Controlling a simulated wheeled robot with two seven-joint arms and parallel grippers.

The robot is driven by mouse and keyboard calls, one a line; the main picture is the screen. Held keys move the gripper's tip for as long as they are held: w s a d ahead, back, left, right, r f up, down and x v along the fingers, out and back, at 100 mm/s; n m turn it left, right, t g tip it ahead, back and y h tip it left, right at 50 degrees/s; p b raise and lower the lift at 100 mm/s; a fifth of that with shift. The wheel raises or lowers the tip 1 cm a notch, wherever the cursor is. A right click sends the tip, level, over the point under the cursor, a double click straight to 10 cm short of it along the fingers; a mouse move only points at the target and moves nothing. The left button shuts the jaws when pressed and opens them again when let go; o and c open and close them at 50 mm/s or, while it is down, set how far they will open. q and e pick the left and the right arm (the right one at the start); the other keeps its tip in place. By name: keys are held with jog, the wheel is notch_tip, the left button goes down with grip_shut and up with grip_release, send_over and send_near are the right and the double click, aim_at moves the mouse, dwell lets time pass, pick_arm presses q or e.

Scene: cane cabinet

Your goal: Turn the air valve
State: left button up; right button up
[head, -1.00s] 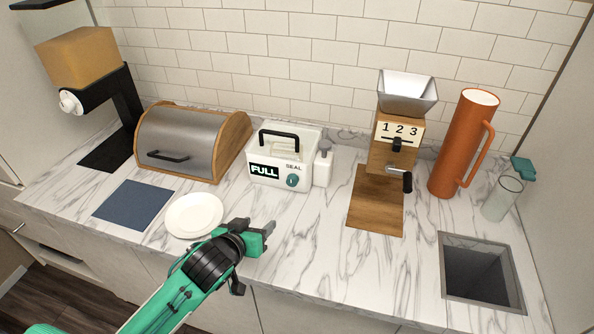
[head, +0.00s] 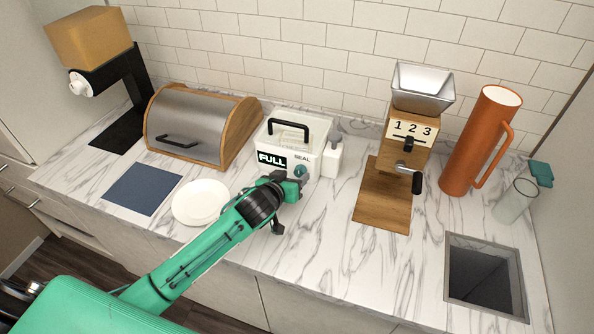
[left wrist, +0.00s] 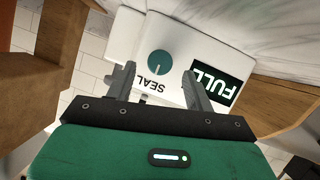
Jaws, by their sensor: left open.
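The air valve is a round teal knob (head: 300,171) on the front of a white container (head: 323,133), near the words SEAL and FULL. In the left wrist view the knob (left wrist: 159,64) has a thin pale line and lies ahead of my fingers, roughly between them. My left gripper (head: 290,182) is in front of the container, close to the knob. In the left wrist view my left gripper (left wrist: 158,82) has its two fingers apart with nothing between them. I cannot tell if a fingertip touches the container. My right gripper is not in view.
A bread box (head: 187,124) stands left of the container, with a white plate (head: 200,202) and a blue mat (head: 144,188) in front. A wooden grinder (head: 385,190), an orange jug (head: 482,140) and a square sink opening (head: 484,275) are to the right.

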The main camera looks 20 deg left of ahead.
aim_at(298, 173)
pick_arm(q)
jog(key=shift+x, duration=1.05)
jog(key=shift+w+d+f, duration=0.1)
jog(key=shift+w+f, duration=0.1)
jog(key=shift+w, duration=0.3)
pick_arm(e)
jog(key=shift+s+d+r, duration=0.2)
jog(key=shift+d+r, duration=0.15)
pick_arm(q)
jog(key=shift+c, duration=0.4)
jog(key=c, duration=0.9)
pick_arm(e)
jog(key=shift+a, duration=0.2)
